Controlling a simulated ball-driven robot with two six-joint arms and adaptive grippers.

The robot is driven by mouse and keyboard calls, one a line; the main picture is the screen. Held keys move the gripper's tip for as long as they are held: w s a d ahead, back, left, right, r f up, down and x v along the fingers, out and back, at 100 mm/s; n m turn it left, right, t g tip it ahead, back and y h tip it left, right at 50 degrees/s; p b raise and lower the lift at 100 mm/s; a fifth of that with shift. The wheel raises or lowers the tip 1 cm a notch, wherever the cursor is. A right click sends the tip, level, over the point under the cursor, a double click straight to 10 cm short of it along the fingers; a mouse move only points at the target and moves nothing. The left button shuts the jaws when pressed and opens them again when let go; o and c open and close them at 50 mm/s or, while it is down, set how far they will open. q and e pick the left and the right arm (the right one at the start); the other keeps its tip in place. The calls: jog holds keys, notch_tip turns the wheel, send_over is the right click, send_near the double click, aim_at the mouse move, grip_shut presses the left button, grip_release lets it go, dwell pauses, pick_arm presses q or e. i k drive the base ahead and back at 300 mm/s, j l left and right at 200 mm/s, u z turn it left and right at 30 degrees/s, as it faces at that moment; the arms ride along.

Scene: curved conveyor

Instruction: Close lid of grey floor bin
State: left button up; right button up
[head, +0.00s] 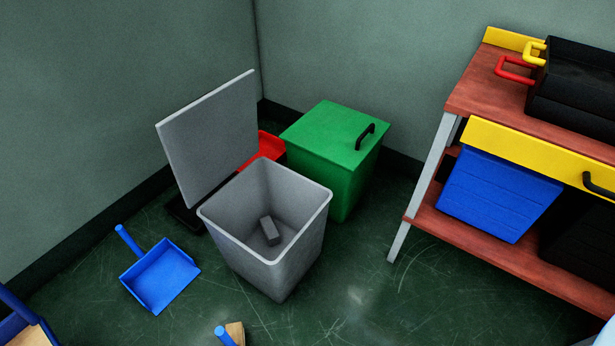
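The grey floor bin (278,262) stands on the floor near the room's corner. Its grey lid (212,135) is open and stands up, tilted back, at the bin's far left side. A small grey block (269,231) lies at the bottom inside the bin. Neither of my grippers shows in the head view.
A green bin (325,145) with a black-handled lid stands behind, close to a red object (265,148). A blue dustpan (160,275) lies left; a blue-handled brush (230,335) is at the bottom edge. A workbench (488,90) stands right. Floor between bin and bench is clear.

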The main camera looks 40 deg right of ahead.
aim_at(205, 142)
jog(key=z, duration=0.75)
jog(key=i+l, duration=0.2)
jog(key=l, duration=0.15)
jog(key=i+l+u, duration=0.1)
jog(key=l, duration=0.2)
jog(key=i+l, duration=0.2)
jog(key=l, duration=0.15)
jog(key=i+u, duration=0.05)
